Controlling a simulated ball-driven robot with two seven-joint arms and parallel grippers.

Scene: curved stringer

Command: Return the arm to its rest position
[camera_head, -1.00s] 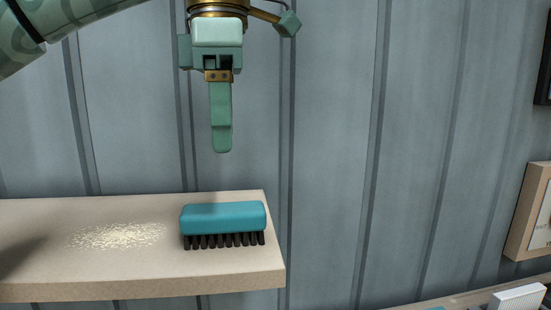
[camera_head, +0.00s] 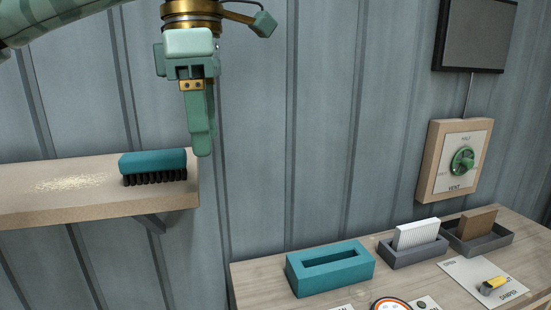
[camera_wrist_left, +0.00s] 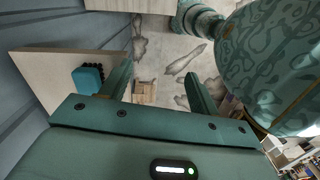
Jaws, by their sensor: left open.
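My left gripper (camera_head: 201,150) hangs pointing down in the head view, near the right end of the wall shelf. Nothing shows between its fingers. In the left wrist view the two fingers (camera_wrist_left: 158,88) stand apart with floor visible between them. A teal brush (camera_head: 153,166) with dark bristles lies on the shelf (camera_head: 60,212), bristles down, to the left of the gripper and apart from it. The brush also shows in the left wrist view (camera_wrist_left: 88,79), left of the fingers. My right gripper is not in view.
Pale crumbs (camera_head: 70,184) lie on the shelf. A lower bench (camera_head: 258,280) at right holds a teal holder (camera_head: 330,268), grey trays with a white piece (camera_head: 417,234) and a brown piece (camera_head: 476,222). A vent dial (camera_head: 462,160) and a dark panel (camera_head: 474,35) hang on the wall.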

